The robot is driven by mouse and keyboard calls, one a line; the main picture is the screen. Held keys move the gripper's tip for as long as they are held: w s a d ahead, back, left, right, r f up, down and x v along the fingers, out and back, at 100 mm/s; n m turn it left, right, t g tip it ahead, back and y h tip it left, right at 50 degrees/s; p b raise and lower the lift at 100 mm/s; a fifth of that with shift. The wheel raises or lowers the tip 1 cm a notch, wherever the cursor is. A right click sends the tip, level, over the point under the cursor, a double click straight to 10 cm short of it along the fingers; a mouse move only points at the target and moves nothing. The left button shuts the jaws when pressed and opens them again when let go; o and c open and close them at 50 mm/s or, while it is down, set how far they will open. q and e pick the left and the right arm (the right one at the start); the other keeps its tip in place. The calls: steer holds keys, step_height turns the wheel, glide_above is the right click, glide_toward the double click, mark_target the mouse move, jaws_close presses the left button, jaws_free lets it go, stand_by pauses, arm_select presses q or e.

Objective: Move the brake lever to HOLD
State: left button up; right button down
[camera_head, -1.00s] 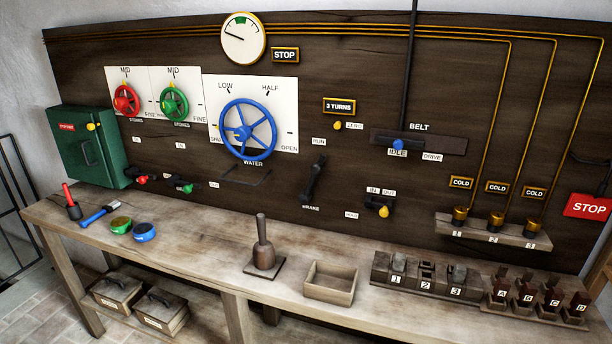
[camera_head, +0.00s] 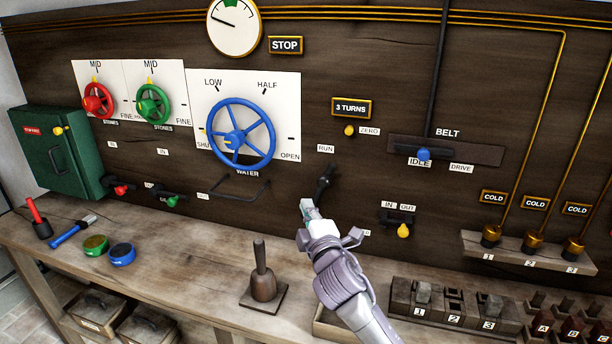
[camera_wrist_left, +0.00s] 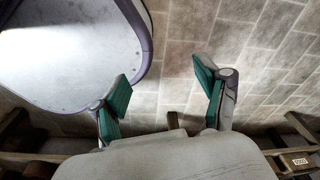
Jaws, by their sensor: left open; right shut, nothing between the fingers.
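The black brake lever (camera_head: 325,182) is on the dark panel below the RUN label (camera_head: 325,148), in the middle of the head view. Its upper part shows; its lower part and the BRAKE label are hidden behind my right gripper. My right gripper (camera_head: 307,206) is shut and empty, in front of the lower end of the lever; I cannot tell whether it touches it. A pale label (camera_head: 366,233) right of my right wrist is mostly covered and cannot be read. My left gripper (camera_wrist_left: 162,78) is open and empty above the brick floor in the left wrist view.
The blue water wheel (camera_head: 240,135) is left of the lever. A yellow-knobbed IN/OUT switch (camera_head: 402,229) and the blue belt knob (camera_head: 424,154) are to its right. A wooden mallet (camera_head: 262,275) stands on the bench below. My right forearm covers part of an open wooden box (camera_head: 325,325).

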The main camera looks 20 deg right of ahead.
arm_select(q)
steer(key=s, duration=0.6)
arm_select(e)
steer(key=w+r+p, duration=0.2)
steer(key=w, duration=0.7)
arm_select(q)
steer(key=w+r, duration=0.1)
steer(key=w+r+p, duration=0.1)
steer(key=r, duration=0.1)
steer(key=shift+w+a+r, duration=0.1)
steer(key=shift+w+a, duration=0.05)
steer(key=shift+w, duration=0.05)
arm_select(e)
steer(key=d, duration=0.1)
steer(key=s+d, duration=0.1)
steer(key=d, duration=0.2)
steer(key=shift+s+f, duration=0.15)
steer(key=shift+f, duration=0.15)
steer(key=shift+a, duration=0.1)
